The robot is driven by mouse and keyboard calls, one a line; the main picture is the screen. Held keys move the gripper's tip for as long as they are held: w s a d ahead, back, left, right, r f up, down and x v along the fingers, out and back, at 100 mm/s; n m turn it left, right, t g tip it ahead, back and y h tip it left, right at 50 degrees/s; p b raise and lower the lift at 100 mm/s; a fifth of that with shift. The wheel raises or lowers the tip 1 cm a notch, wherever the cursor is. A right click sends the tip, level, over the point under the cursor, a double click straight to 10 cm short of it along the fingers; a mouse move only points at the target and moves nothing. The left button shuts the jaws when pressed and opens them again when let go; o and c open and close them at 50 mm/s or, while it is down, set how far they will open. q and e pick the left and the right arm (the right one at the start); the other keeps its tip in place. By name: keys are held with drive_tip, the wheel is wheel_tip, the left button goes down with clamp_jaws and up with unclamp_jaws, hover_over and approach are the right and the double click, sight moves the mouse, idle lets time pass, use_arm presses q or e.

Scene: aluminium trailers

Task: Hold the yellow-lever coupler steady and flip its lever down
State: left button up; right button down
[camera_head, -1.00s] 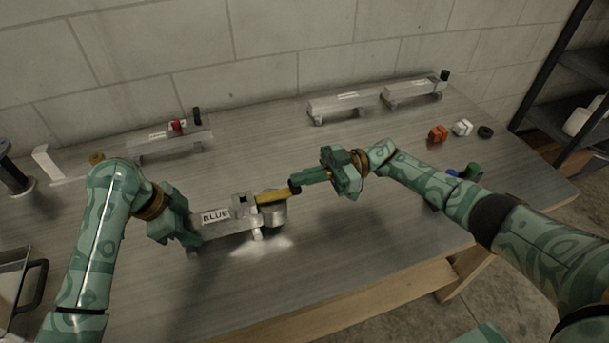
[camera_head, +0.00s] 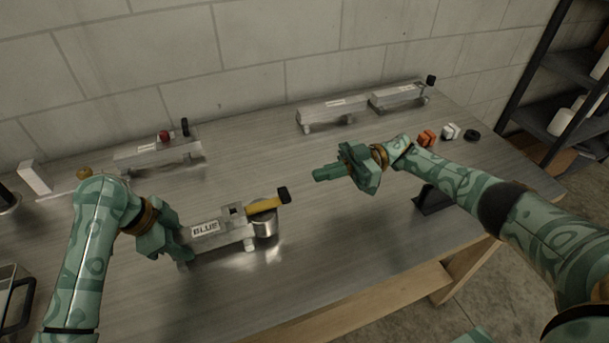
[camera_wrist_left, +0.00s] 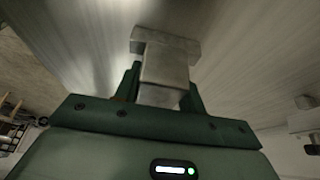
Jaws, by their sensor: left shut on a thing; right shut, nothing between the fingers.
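The yellow-lever coupler (camera_head: 237,237) is a silver bar labelled BLUE, lying along the table, with a round metal end (camera_head: 265,226) at its right. Its yellow lever (camera_head: 263,206) with a black tip points right, roughly in line with the bar, over the round end. My left gripper (camera_head: 184,249) is shut on the coupler's left end. In the left wrist view the silver bar (camera_wrist_left: 165,72) sits between the green fingers, its wider end beyond them. My right gripper (camera_head: 318,175) is shut and empty, up and to the right of the lever tip, apart from it.
Another silver coupler (camera_head: 155,153) with red and black parts stands at the back left. Two more silver units (camera_head: 332,115) (camera_head: 396,96) stand at the back right. Orange (camera_head: 427,138), white (camera_head: 450,131) and black (camera_head: 472,135) small pieces lie at the right. The table middle is clear.

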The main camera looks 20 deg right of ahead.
drive_tip(key=shift+d+f, duration=0.2)
drive_tip(key=shift+d, duration=0.4)
drive_tip(key=shift+d+f, duration=0.15)
drive_tip(key=shift+d, duration=0.45)
use_arm(q)
drive_tip(key=o, duration=1.3)
use_arm(e)
drive_tip(key=shift+w, duration=0.1)
